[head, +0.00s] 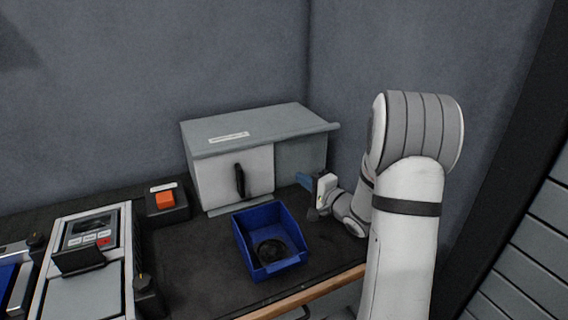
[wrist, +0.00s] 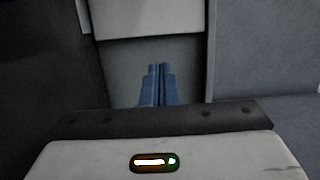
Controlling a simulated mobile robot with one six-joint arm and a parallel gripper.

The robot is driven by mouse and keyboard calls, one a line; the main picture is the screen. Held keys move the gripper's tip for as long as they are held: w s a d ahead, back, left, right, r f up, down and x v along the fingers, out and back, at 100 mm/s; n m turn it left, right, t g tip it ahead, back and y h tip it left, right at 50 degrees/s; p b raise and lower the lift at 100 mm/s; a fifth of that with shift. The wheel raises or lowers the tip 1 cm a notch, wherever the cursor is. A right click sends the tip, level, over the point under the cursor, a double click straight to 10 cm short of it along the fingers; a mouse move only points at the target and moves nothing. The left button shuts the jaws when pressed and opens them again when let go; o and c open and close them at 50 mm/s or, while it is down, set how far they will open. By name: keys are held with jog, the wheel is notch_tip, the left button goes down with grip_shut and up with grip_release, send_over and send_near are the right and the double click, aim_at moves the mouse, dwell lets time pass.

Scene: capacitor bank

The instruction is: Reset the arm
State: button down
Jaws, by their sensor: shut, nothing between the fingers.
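My gripper (head: 303,180) is at the end of my white arm, low over the right part of the dark bench, in front of the open-looking right part of the grey cabinet (head: 262,128). Its blue fingers show together in the wrist view (wrist: 158,86), with nothing between them. They point toward the cabinet's grey surface. My arm rises on the right of the head view and bends down to the bench. Part of the wrist is hidden behind the upper arm.
A blue bin (head: 247,247) with a dark round thing (head: 271,252) in it stands left of my gripper. The cabinet has a light door with a black handle (head: 240,181). A red-orange button box (head: 166,201) and a grey instrument (head: 88,262) stand further left. Walls close the back and right.

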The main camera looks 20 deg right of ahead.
jog(key=s+r+n+g+h+p, duration=0.5)
jog(key=s+r+h, duration=0.3)
jog(key=h, duration=0.1)
jog(key=s+a+r+n+g+p, duration=0.1)
jog(key=s+a+n+g, duration=0.3)
jog(key=s, duration=0.8)
jog(key=s+a+r+n+g+y+p, duration=0.1)
jog(key=s+a+n+g, duration=0.3)
jog(key=s, duration=0.7)
jog(key=shift+s+a+r+g+y+p, duration=0.35)
jog(key=shift+r+g+p, duration=0.1)
jog(key=shift+p, duration=0.35)
jog(key=c, duration=2.2)
grip_release()
